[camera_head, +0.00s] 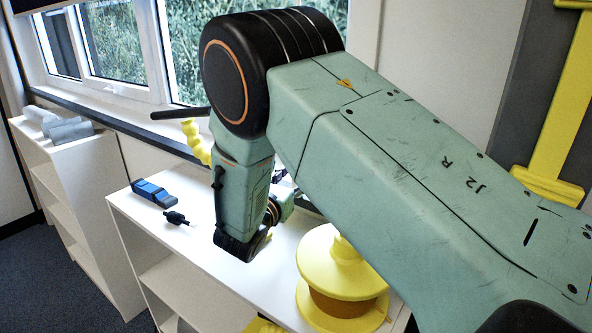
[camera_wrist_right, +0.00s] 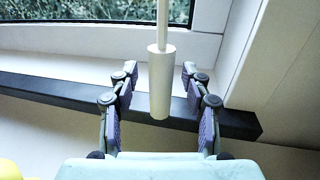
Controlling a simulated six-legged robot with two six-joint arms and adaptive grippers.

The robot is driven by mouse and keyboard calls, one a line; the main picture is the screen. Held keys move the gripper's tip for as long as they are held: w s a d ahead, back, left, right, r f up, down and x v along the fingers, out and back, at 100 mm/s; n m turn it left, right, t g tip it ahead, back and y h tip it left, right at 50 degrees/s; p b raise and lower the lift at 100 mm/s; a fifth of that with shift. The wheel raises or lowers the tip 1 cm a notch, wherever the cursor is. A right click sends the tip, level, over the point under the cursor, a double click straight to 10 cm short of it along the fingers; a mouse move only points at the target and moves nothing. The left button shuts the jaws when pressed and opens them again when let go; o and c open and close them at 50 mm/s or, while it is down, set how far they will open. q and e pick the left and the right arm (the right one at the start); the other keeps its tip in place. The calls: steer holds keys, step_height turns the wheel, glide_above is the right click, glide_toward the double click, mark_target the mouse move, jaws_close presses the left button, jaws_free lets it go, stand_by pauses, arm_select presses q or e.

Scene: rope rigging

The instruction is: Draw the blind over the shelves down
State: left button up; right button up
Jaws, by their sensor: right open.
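In the right wrist view, a white cylindrical pull (camera_wrist_right: 161,92) hangs upright on a thin pale cord or rod (camera_wrist_right: 162,22) in front of the window. My right gripper (camera_wrist_right: 160,74) is open, with one finger on each side of the pull. Gaps show between the pull and both fingers. In the head view my right arm covers the middle and right, and the right gripper cannot be made out. A dark strip (camera_head: 36,4) at the top left corner may be the blind's lower edge; the rest of the blind is out of frame. My left gripper is not in view.
White shelves (camera_head: 190,250) stand below the window. On top are a blue object (camera_head: 152,193), a small black object (camera_head: 178,217) and a yellow spool (camera_head: 338,285). A dark ledge edge (camera_wrist_right: 60,93) runs behind my right fingers. A wall lies to the right.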

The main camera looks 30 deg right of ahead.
steer(key=shift+d+r, duration=0.1)
steer(key=shift+d, duration=0.4)
steer(key=shift+w+d+f, duration=0.4)
steer(key=shift+w+d, duration=0.05)
steer(key=shift+w, duration=0.05)
steer(key=shift+w+f, duration=0.15)
steer(key=shift+w, duration=0.1)
steer(key=shift+a, duration=0.2)
steer(key=shift+s+a+r, duration=0.15)
steer(key=shift+a+r, duration=0.05)
steer(key=shift+c, duration=0.6)
steer(key=shift+s+a+r, duration=0.15)
steer(key=shift+s+r, duration=0.2)
steer(key=shift+s, duration=0.25)
steer(key=c, duration=0.3)
steer(key=shift+c, duration=0.9)
steer(key=shift+w+d+f, duration=0.2)
steer(key=shift+w+f, duration=0.15)
steer(key=shift+w, duration=0.15)
jaws_close()
steer(key=shift+s+d+r, duration=0.1)
steer(key=shift+s+r, duration=0.05)
